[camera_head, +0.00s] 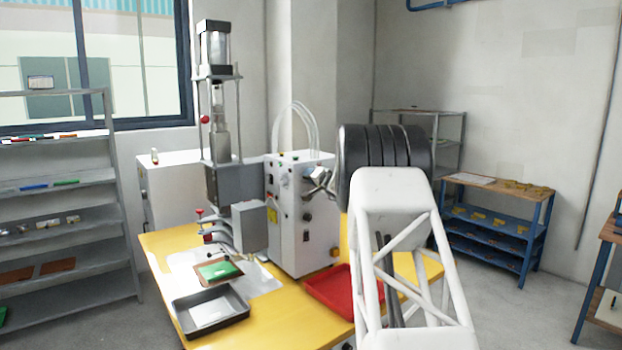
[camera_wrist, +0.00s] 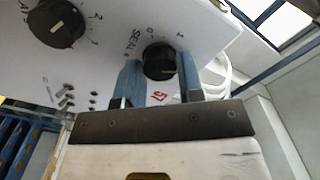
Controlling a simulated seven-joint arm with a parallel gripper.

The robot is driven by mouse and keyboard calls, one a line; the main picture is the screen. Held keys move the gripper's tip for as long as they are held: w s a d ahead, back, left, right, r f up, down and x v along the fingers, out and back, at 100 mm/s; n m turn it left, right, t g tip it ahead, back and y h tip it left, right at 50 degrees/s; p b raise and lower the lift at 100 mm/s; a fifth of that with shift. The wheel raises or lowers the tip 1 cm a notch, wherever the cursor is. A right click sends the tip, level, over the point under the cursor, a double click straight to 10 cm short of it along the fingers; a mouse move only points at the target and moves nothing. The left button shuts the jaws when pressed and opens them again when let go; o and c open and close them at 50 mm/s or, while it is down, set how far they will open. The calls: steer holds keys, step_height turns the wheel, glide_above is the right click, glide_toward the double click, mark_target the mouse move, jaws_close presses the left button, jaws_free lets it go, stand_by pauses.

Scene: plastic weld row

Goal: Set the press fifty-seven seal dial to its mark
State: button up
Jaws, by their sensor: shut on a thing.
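The seal dial (camera_wrist: 160,60) is a round black knob on the white control box, with the word SEAL and small numbers printed around it. My gripper (camera_wrist: 160,76) has its two blue-grey fingers on either side of this dial, shut on it. A red mark shows on the box between the fingers. Which mark the dial points to cannot be read. In the head view my gripper (camera_head: 318,183) is at the face of the white control box (camera_head: 290,240), and the dial is not clearly seen there.
A second black dial (camera_wrist: 55,23) is at the upper left of the wrist view, near small switches. The press (camera_head: 220,150) stands left of the box. The yellow table (camera_head: 275,325) holds a red tray (camera_head: 318,296), a dark tray (camera_head: 205,323) and a green piece (camera_head: 218,270).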

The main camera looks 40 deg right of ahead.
steer(key=o, duration=0.9)
steer(key=shift+s, duration=0.1)
steer(key=shift+s, duration=3.8)
